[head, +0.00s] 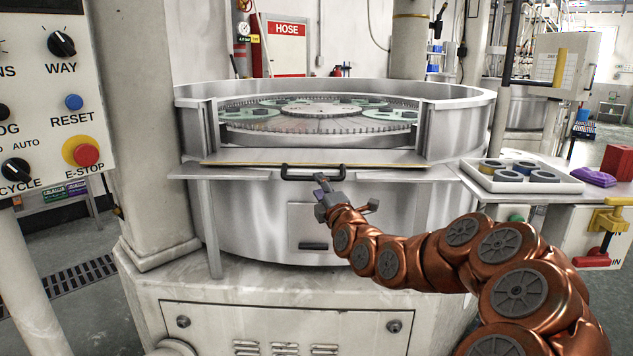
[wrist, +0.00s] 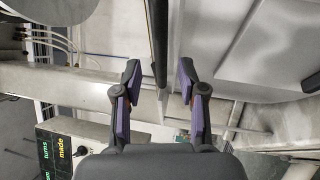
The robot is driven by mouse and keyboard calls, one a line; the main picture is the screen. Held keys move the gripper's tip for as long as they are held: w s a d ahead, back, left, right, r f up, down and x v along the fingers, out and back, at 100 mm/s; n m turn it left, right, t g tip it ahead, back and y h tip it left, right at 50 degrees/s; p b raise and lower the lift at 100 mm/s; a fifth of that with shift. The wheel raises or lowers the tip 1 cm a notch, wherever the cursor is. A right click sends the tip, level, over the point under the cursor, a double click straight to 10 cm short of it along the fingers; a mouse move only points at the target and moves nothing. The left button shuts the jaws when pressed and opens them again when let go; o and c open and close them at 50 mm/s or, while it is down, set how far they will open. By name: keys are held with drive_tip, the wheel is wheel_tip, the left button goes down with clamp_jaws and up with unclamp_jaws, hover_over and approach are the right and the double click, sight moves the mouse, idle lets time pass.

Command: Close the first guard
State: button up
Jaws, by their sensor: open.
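The first guard (head: 400,158) is a pale panel with a yellowish edge at the front opening of the round lapping machine (head: 455,105). It lies low, nearly flat, and the opening above it is uncovered, showing the toothed plate (head: 320,126). A black bar handle (head: 313,167) is on the guard's front. My gripper (head: 321,182) is just below and in front of this handle. In the wrist view my gripper (wrist: 160,68) is open, and a dark bar, apparently the handle (wrist: 157,30), runs between the fingertips. I cannot tell whether they touch it.
A control panel with an E-stop (head: 82,153) stands at left. A shelf at right holds a white tray (head: 520,180) of rings and a purple cloth (head: 593,176). A yellow bracket (head: 607,217) with a red part is at far right. A second machine (head: 535,100) stands behind.

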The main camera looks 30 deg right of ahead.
drive_tip(key=shift+x, duration=1.55)
drive_tip(key=shift+c, duration=0.3)
clamp_jaws()
